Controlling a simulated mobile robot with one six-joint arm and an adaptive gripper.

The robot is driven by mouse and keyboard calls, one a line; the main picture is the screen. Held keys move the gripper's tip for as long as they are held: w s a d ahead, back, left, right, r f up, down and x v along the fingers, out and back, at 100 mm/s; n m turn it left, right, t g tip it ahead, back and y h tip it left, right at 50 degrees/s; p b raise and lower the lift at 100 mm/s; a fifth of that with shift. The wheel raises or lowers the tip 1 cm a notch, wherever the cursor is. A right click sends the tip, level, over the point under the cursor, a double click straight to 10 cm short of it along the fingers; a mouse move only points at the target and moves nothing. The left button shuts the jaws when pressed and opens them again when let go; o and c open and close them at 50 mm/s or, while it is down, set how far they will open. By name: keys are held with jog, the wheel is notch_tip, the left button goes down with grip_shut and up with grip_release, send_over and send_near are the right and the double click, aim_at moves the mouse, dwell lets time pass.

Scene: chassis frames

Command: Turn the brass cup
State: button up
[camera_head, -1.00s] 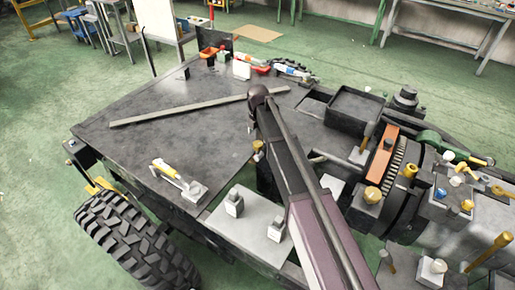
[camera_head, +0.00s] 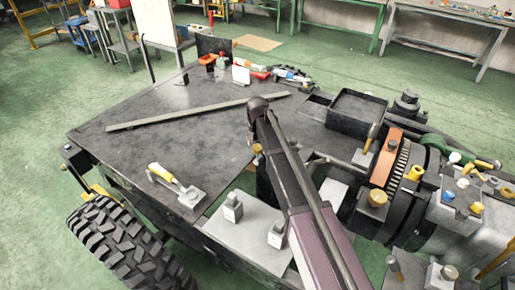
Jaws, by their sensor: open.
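Several brass or yellow pieces show in the head view, and I cannot tell for certain which is the brass cup. One short, round brass piece (camera_head: 377,198) sits on a grey block beside the orange part, right of my arm. A smaller brass piece (camera_head: 257,155) shows close to the left side of my arm. A yellow piece (camera_head: 414,173) stands near the ribbed ring. My arm rises from the bottom edge to an elbow in the middle. My gripper cannot be made out; my arm hides the area behind it.
A dark, flat deck (camera_head: 180,120) holds a long bar (camera_head: 185,112) and a yellow-handled lever (camera_head: 167,173). A steel plate (camera_head: 245,238) carries two grey blocks. A black tray (camera_head: 357,112) and crowded machinery lie to the right. A large tyre (camera_head: 125,245) is at lower left.

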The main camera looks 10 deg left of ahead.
jog(key=c, duration=1.1)
jog(key=shift+c, duration=0.2)
jog(key=shift+m, duration=0.4)
jog(key=shift+d+m, duration=0.15)
jog(key=shift+m, duration=2.55)
jog(key=o, duration=1.1)
jog(key=shift+o, duration=0.2)
